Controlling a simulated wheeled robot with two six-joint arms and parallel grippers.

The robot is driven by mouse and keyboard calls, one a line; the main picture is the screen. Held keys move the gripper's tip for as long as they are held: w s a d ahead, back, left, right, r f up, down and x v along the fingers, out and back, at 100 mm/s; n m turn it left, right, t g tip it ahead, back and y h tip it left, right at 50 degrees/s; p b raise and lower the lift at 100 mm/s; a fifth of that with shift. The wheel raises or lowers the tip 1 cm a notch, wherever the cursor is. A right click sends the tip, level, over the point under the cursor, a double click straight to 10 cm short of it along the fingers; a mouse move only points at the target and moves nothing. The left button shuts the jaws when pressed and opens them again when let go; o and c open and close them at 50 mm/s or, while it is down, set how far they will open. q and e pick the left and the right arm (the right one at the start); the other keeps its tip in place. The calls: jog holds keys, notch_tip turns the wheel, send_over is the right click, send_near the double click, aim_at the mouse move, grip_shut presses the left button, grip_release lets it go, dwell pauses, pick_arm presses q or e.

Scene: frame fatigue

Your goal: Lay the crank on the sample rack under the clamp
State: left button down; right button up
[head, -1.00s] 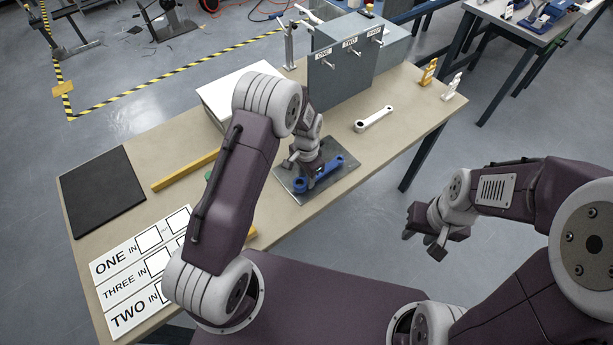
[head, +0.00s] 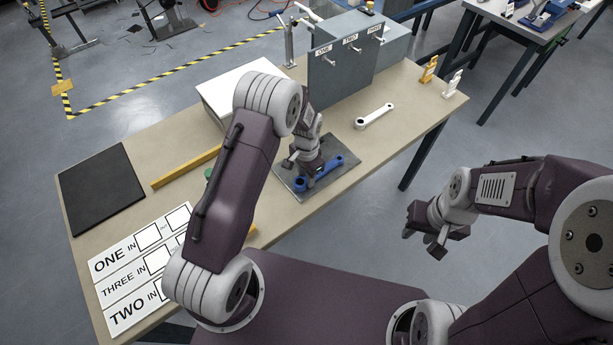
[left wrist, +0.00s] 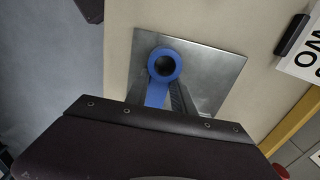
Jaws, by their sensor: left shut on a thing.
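A blue crank (head: 327,174) with a ring at its end lies at a grey metal plate (head: 350,176) on the workbench. My left gripper (head: 309,178) reaches down over the plate and is shut on the crank. In the left wrist view the crank's ring (left wrist: 163,64) sticks out beyond the fingers, which flank its shaft; its other end is hidden. I cannot tell whether the crank touches the plate. My right gripper (head: 423,243) looks open and empty, off the bench at the right. A grey panel (head: 343,72) with several labelled hooks stands at the back.
A pale metal crank (head: 375,117) lies right of the plate. A white box (head: 240,92) stands behind my left arm. A black mat (head: 102,190), a yellow bar (head: 183,170) and a labelled card (head: 128,262) lie at the left. Yellow and white stands (head: 428,70) are at the far right corner.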

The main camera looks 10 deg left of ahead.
pick_arm(q)
jog(key=shift+s+f, duration=0.1)
jog(key=c, duration=1)
grip_release()
notch_tip(320, 180, up, 9)
